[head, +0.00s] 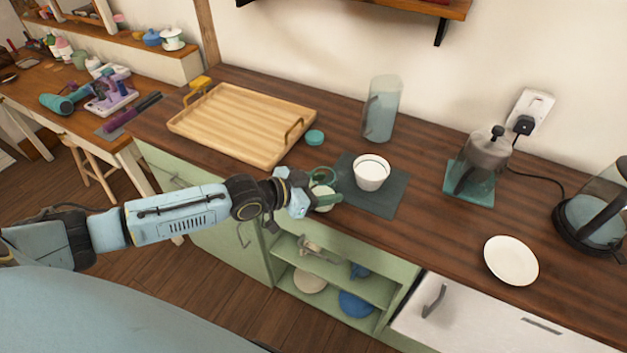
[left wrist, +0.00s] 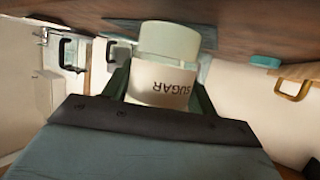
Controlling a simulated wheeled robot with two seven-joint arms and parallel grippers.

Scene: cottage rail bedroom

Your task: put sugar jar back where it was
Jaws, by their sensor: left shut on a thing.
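My left gripper (head: 328,189) is shut on the sugar jar (head: 321,196) at the front edge of the counter, beside the dark mat (head: 388,201). My right gripper is in neither view.
A wooden tray (head: 238,120) is at the left, a glass pitcher (head: 383,108) behind, and a coffee press (head: 483,155), plate (head: 511,260) and kettle (head: 597,215) at the right. Open shelves (head: 345,283) are below.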

